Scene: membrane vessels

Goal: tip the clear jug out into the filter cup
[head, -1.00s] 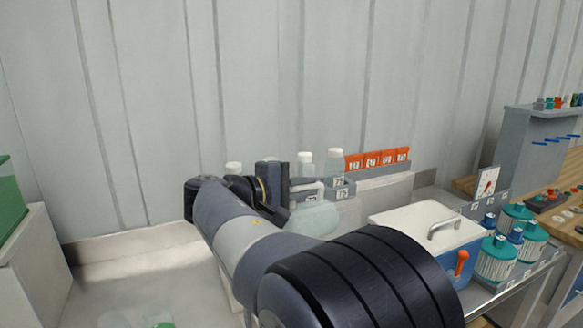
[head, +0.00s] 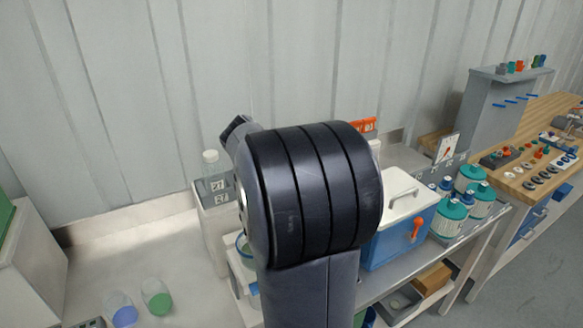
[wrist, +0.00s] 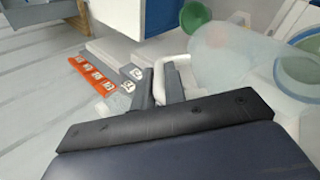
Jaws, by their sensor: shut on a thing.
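In the wrist view, my gripper (wrist: 168,82) is shut on the white handle of the clear jug (wrist: 232,58). The jug's cloudy, see-through body extends right from the jaws; I cannot tell how far it tilts. A green-rimmed cup (wrist: 299,66) lies at the right edge, partly behind the jug. Another green round vessel (wrist: 195,15) shows at the top. I cannot tell which is the filter cup. In the head view, my arm hides my gripper and the jug. A teal-rimmed cup (head: 244,246) shows partly behind my arm.
Two clear cups, one with a blue disc (head: 124,315) and one with a green disc (head: 157,298), stand lower left. A blue-and-white cooler (head: 398,225) and several teal-lidded bottles (head: 452,217) stand right. A capped bottle (head: 211,165) stands near the wall.

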